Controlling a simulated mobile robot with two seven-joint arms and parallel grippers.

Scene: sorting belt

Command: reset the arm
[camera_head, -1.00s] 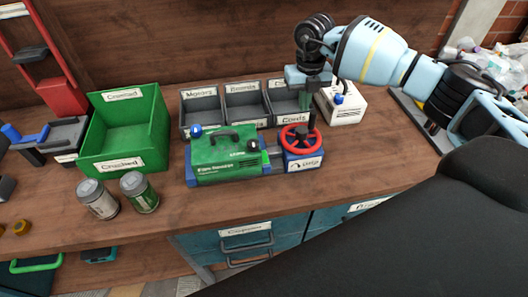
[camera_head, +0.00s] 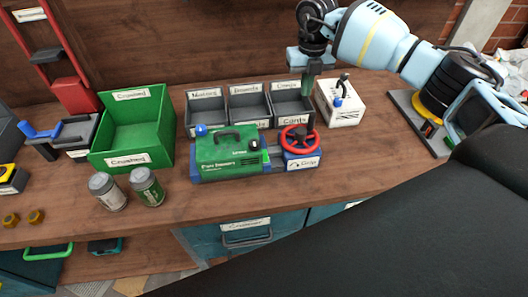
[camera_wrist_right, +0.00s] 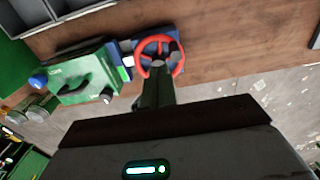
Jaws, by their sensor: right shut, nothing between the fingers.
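My right gripper (camera_head: 308,86) hangs from the right arm, pointing down above the small bins, behind the red handwheel (camera_head: 299,138). Its dark green fingers are shut and empty. In the right wrist view the fingers (camera_wrist_right: 155,92) appear just below the red handwheel (camera_wrist_right: 159,57), overlapping its lower rim. In the head view they stay apart from the wheel. My left gripper is not in view.
A green machine (camera_head: 226,156) adjoins the handwheel on the bench. Three grey bins (camera_head: 246,124) stand behind it, a white box (camera_head: 341,113) to their right. A green bin (camera_head: 165,130) and two cans (camera_head: 107,192) (camera_head: 147,188) are left. Bare bench lies right of the wheel.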

